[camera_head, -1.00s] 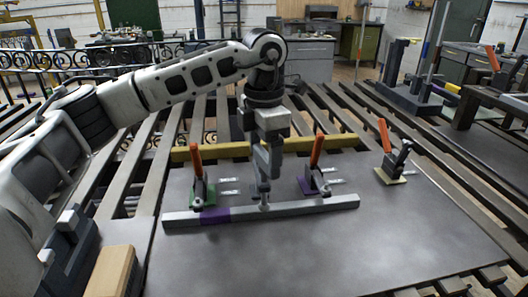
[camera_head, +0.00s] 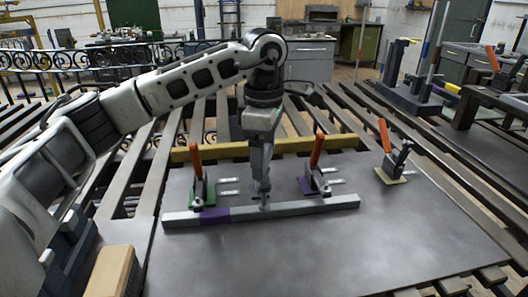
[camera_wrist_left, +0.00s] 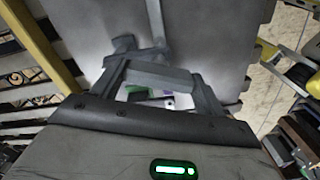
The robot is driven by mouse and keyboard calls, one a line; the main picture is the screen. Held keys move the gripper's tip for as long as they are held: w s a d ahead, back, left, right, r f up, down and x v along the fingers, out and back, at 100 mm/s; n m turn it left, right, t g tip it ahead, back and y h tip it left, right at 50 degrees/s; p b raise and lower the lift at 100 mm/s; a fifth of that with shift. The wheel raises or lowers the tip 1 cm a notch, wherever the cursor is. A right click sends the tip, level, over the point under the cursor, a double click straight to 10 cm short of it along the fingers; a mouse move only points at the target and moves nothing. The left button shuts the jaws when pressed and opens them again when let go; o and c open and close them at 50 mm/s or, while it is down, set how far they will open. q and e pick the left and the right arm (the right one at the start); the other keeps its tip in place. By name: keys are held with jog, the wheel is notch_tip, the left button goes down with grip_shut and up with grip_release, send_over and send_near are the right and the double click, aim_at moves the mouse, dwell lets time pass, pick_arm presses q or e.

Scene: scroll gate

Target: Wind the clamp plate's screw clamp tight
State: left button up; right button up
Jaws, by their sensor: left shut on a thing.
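The clamp plate (camera_head: 330,240) is a wide dark grey sheet lying flat on the slatted bench. A grey bar with a purple section (camera_head: 215,215) lies across it. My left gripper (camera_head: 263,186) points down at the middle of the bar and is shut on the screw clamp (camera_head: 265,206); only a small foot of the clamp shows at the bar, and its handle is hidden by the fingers. In the left wrist view, the gripper's fingers (camera_wrist_left: 150,70) show over the plate, and the grip itself is unclear. My right gripper is not in view.
Toggle clamps with upright orange handles stand close on both sides of my gripper: a green-based one (camera_head: 199,188) to the left and a purple-based one (camera_head: 313,182) to the right. A yellow-based one (camera_head: 392,165) stands farther right. A yellow beam (camera_head: 300,146) lies behind. The plate's front is clear.

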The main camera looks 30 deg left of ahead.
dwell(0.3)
pick_arm(q)
jog(key=o, duration=1)
notch_tip(320, 180, up, 16)
jog(key=shift+r+p, duration=0.1)
jog(key=shift+p, duration=1.05)
